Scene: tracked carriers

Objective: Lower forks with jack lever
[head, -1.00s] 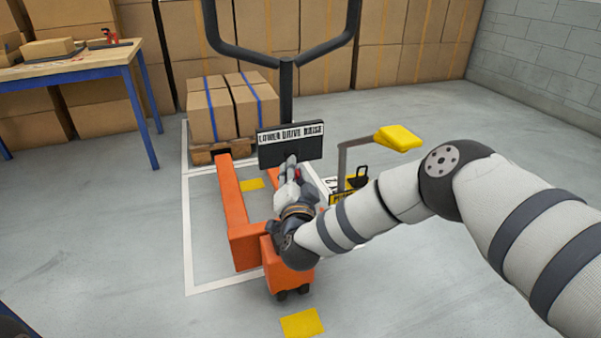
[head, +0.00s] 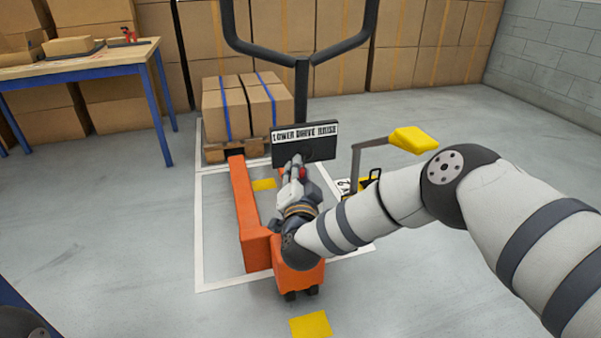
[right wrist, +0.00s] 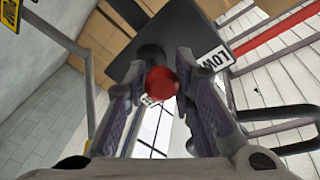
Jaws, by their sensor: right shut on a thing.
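The orange pallet jack (head: 247,215) stands on the grey floor, with its black handle (head: 301,92) upright and forked into two bars at the top. A black panel (head: 325,152) on it carries a label (head: 305,132) reading lower, drive, raise. My right gripper (head: 298,170) is at the front of this panel. In the right wrist view the fingers (right wrist: 163,85) are shut on the jack lever's red knob (right wrist: 162,81). The lever's setting under the label cannot be told. My left gripper is not in view.
A wooden pallet (head: 215,153) with strapped cartons (head: 240,108) is behind the jack. A stand with a yellow top (head: 413,140) is to the right. A blue-legged table (head: 75,66) is at left.

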